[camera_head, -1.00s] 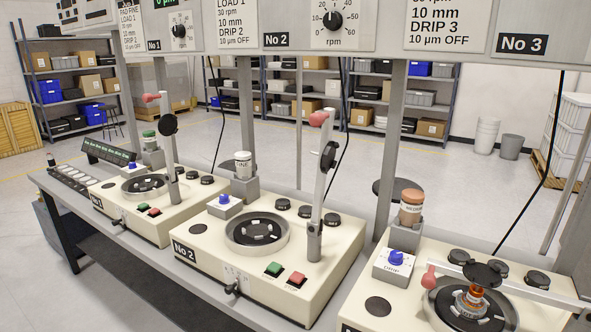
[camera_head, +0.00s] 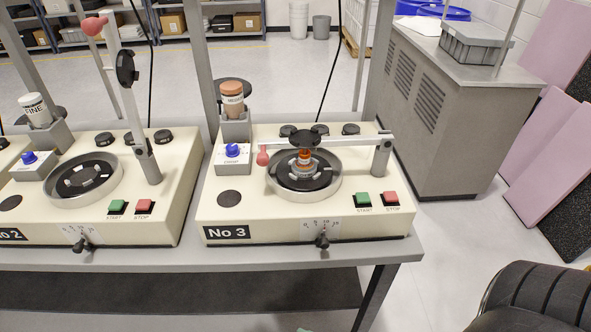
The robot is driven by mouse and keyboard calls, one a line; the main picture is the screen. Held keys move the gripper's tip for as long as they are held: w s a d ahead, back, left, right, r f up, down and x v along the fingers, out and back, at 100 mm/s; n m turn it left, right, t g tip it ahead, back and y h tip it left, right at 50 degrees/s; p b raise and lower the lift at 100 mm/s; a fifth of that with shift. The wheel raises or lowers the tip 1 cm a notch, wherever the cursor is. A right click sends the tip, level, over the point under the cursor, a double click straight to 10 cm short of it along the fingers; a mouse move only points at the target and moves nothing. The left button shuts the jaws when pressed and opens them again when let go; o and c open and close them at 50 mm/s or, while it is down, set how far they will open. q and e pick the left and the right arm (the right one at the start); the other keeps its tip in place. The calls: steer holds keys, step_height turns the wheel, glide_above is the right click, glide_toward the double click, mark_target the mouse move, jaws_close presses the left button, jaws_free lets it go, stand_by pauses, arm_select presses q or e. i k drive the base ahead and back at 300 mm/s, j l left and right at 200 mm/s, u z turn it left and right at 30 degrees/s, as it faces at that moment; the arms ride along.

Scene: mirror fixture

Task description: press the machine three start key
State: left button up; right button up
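Machine three (camera_head: 300,220) is a cream box with a "No 3" label on its front, at the right end of the bench. Its green start key (camera_head: 362,199) is on the front right of the top, just left of the red stop key (camera_head: 391,198). Nothing covers either key. The arm (camera_head: 340,141) of machine three lies across its round plate (camera_head: 335,185), with an orange and metal piece (camera_head: 305,157) under the arm's dark head. Neither of my grippers can be made out in the view.
Machine two (camera_head: 150,215), with its own green start key (camera_head: 117,206) and raised arm, stands to the left. A blue-button box (camera_head: 233,160) and an orange-brown jar (camera_head: 232,98) are at machine three's left. A grey cabinet (camera_head: 440,120) is behind right. A dark ribbed shape at bottom right is unclear.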

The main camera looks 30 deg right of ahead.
mark_target(362, 198)
steer(key=z, duration=1.55)
